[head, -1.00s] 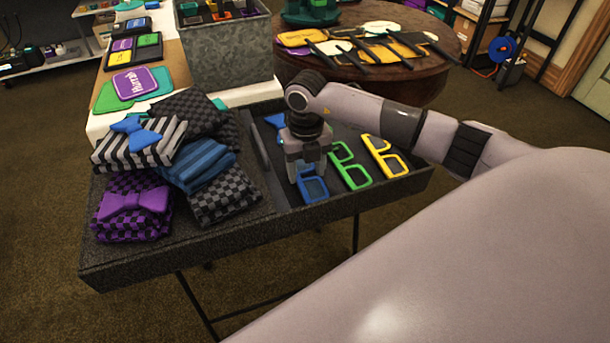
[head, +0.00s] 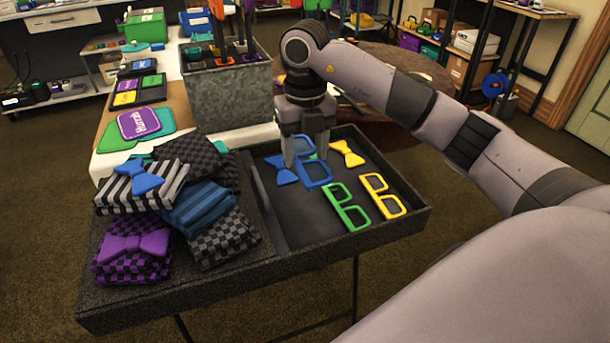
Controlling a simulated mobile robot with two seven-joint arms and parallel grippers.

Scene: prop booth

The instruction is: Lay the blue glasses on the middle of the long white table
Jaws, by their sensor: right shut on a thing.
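The blue glasses (head: 317,173) are in my right gripper (head: 305,160), above the right compartment of the dark tray (head: 360,229). The gripper is shut on them, and its fingers hide part of the frame. The long white table (head: 113,165) runs from behind the tray toward the back left. Only parts of its white top show between the things on it. My left gripper is not in view.
Green glasses (head: 346,207), yellow glasses (head: 382,196), a blue bow tie (head: 282,170) and a yellow bow tie (head: 347,153) lie in the tray. Folded cloths (head: 200,207) fill its left side.

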